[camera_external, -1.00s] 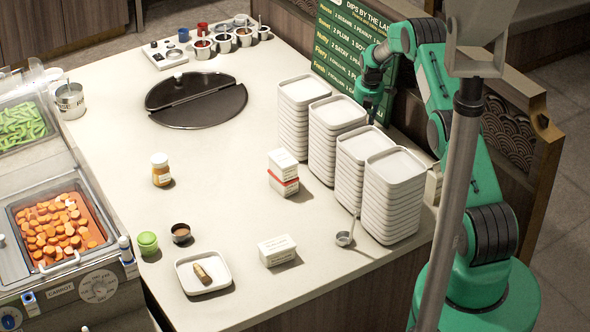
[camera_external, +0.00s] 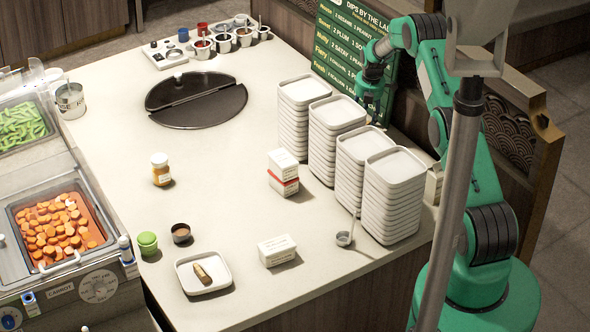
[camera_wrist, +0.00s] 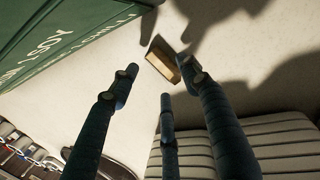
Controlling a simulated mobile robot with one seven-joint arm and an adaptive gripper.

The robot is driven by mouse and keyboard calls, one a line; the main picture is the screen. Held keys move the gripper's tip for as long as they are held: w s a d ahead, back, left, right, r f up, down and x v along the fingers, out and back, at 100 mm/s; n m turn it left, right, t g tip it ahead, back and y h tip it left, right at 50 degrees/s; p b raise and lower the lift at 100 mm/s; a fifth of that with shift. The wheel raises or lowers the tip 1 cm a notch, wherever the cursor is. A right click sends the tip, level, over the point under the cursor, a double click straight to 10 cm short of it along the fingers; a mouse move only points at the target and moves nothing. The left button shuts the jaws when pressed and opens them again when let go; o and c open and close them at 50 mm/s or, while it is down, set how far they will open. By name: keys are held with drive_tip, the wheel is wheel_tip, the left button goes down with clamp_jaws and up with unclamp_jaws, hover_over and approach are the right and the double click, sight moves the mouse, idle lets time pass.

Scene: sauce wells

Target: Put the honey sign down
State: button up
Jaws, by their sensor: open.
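My gripper (camera_external: 369,100) hangs behind the white plate stacks, close to the green menu board. In the wrist view its three dark fingers (camera_wrist: 160,78) are spread open and hold nothing. A small tan block (camera_wrist: 163,64), which may be the honey sign, appears on the pale counter just past the fingertips. No lettering on it can be read, so I cannot tell for sure that it is the sign. In the external view that spot is hidden behind the plates and my arm.
The green menu board (camera_external: 350,50) stands close by. Plate stacks (camera_external: 337,112) line the counter's right side. A honey-coloured jar (camera_external: 161,170), white boxes (camera_external: 277,250) and a square plate (camera_external: 222,280) with a brown item stand farther off. The counter's middle (camera_external: 220,190) is clear.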

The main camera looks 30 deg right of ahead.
wheel_tip(320, 180, up, 10)
drive_tip(key=s, duration=0.1)
drive_tip(key=shift+s+a+f, duration=0.15)
drive_tip(key=shift+s+a, duration=0.05)
drive_tip(key=shift+s, duration=0.2)
idle(0.6)
